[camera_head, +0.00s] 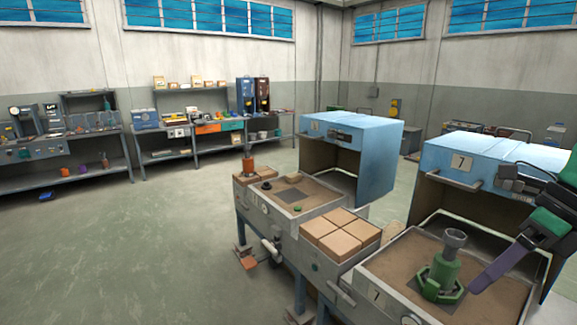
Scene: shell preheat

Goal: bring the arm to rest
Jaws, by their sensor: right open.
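My right arm comes in from the right edge, dark grey and green. Its right gripper (480,284) has a long purple finger pointing down and left, over the right side of the front sand-filled tray (400,308). A green upright piece with a grey cylindrical top (446,264) stands in that tray on a green angular base. The fingertip is just right of this base in the picture; I cannot tell whether they touch. The gripper is open, with nothing seen in it. My left gripper is out of view.
Two blue open-fronted hoods (352,130) (497,160) stand over the trays. Tan blocks (340,232) lie between the trays. A second sand tray (322,195) holds a dark plate. Cluttered workbenches (68,185) line the back wall. The floor (130,250) at left is clear.

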